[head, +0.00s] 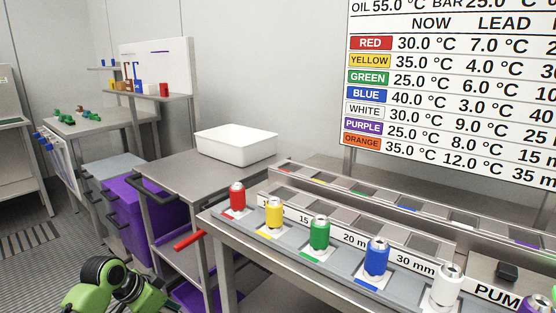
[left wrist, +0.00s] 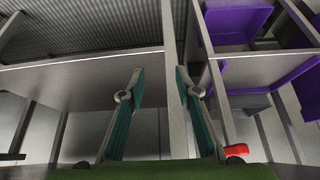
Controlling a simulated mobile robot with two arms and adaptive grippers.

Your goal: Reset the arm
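My green left arm (head: 115,285) shows at the bottom left of the head view, low in front of the grey tables. Its fingertips cannot be made out there. In the left wrist view my left gripper (left wrist: 160,72) is open, with its two teal fingers apart. A pale metal post shows between and behind the fingers. I see nothing held, and I cannot tell how far the post is from the fingers.
A table with a white bin (head: 236,147) stands mid-view above purple crates (head: 143,215). Floor (head: 40,265) shows at far left.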

